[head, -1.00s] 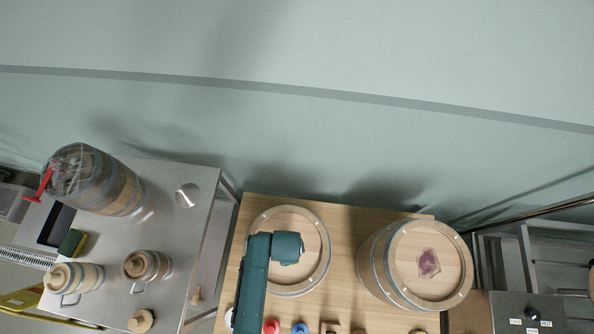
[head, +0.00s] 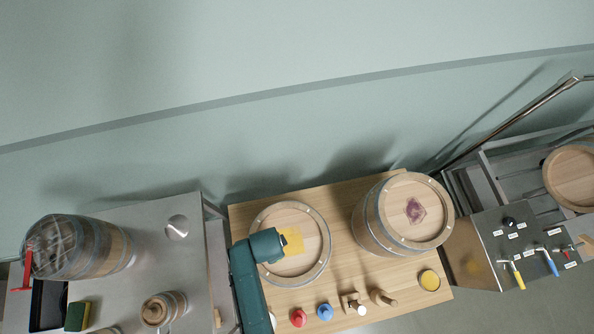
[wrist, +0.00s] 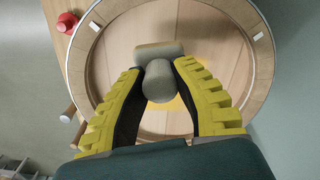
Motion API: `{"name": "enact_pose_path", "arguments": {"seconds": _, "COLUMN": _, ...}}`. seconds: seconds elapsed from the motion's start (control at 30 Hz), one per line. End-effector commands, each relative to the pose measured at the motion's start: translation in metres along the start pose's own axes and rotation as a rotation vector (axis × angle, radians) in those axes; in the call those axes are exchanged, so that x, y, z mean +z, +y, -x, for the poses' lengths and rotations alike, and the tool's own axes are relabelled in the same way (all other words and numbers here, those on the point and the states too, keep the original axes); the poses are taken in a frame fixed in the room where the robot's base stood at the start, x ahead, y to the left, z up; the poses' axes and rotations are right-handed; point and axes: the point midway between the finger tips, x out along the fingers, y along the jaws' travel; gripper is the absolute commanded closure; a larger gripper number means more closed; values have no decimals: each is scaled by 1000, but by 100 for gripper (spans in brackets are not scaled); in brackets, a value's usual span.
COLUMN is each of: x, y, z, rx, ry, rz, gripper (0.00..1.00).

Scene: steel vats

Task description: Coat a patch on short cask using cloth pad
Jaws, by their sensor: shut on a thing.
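The short cask stands upright on the wooden table, its round pale lid (head: 285,217) facing up; the lid also shows in the wrist view (wrist: 215,40). A yellow patch (head: 315,240) lies on the lid, partly hidden by my gripper (head: 291,242). In the wrist view my gripper (wrist: 161,85) has its yellow-backed fingers closed on the cloth pad (wrist: 158,52), a grey piece with a rounded grip and wider head. The pad is over the lid, with some yellow (wrist: 178,106) beside it. I cannot tell whether it touches the wood.
A taller cask (head: 390,225) with a purple stain stands to the right. A round yellow container (head: 429,280), a red piece (head: 298,318), a blue piece (head: 325,312) and wooden-handled tools (head: 383,298) lie along the table's front. A steel table (head: 190,260) with casks is at left.

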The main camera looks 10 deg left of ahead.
Motion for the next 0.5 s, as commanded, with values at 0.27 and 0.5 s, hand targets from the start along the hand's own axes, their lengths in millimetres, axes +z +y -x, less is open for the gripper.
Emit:
{"name": "enact_pose_path", "arguments": {"seconds": 0.27, "x": -1, "y": -1, "z": 25, "rx": -5, "ry": 1, "rz": -4, "gripper": 100}}
{"name": "enact_pose_path", "arguments": {"seconds": 0.5, "x": -1, "y": -1, "z": 42, "rx": -4, "ry": 1, "rz": -7, "gripper": 100}}
